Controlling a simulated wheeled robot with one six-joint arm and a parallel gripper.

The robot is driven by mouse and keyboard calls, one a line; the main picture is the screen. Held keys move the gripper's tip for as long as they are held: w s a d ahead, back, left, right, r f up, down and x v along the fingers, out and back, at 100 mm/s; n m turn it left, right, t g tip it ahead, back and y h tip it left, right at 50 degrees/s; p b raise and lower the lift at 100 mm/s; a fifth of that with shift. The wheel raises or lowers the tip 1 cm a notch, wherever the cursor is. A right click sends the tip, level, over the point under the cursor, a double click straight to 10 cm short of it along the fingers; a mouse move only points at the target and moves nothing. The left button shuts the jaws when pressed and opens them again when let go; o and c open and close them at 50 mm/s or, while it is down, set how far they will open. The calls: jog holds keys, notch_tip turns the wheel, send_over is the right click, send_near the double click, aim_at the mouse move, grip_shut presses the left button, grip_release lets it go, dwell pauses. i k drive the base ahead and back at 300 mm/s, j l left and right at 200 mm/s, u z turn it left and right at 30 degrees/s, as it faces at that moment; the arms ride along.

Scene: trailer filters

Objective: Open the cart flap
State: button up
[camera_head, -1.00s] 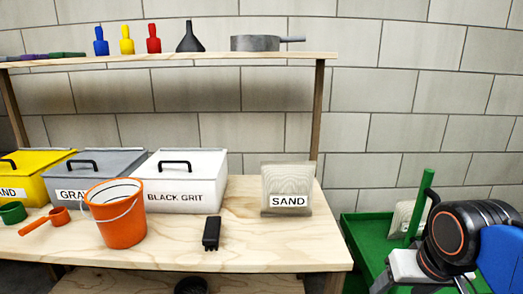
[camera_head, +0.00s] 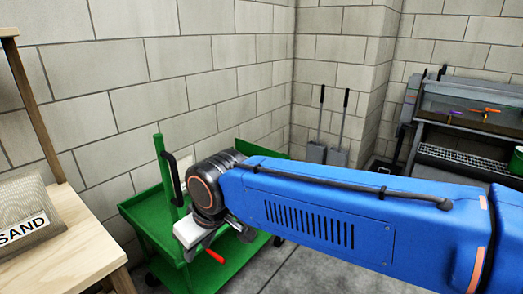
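The green cart (camera_head: 140,212) stands at the centre left, with a raised rim and an upright green post (camera_head: 160,160). A black handle (camera_head: 174,178) shows beside the post. A red lever or handle (camera_head: 215,257) sticks out just below my gripper (camera_head: 190,238). I cannot tell which panel of the cart is the flap, or whether it is open. My gripper is over the cart's near side, seen from behind my wrist. Its fingers are mostly hidden, so I cannot see whether they are open or touching anything. My arm covers much of the cart's right part.
A wooden bench (camera_head: 85,245) with a sand bag (camera_head: 35,215) stands close on the left. Shovels (camera_head: 338,140) lean against the back wall. A grey workbench (camera_head: 450,110) stands at the right. Bare concrete floor (camera_head: 285,262) shows beyond the cart.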

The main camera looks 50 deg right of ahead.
aim_at(250, 149)
jog(key=l+u, duration=0.1)
jog(key=l, duration=0.7)
jog(key=k+l+u, duration=0.15)
jog(key=l, duration=0.6)
jog(key=l+u, duration=0.1)
jog(key=l, duration=0.7)
jog(key=l+u, duration=0.1)
jog(key=l, duration=0.4)
jog(key=k+l+u, duration=0.1)
jog(key=l, duration=0.35)
jog(key=l+u, duration=0.1)
jog(key=l, duration=0.4)
jog(key=k+l+u, duration=0.1)
jog(key=l, duration=0.4)
jog(key=k+l+u, duration=0.1)
jog(key=l, duration=0.35)
jog(key=l+u, duration=0.25)
jog(key=l, duration=1.4)
jog(key=i+l+u, duration=0.4)
jog(key=l, duration=0.35)
jog(key=k+j+z, duration=0.25)
jog(key=j+z, duration=0.15)
jog(key=k+j+z, duration=0.3)
jog(key=z, duration=0.15)
jog(key=j, duration=0.1)
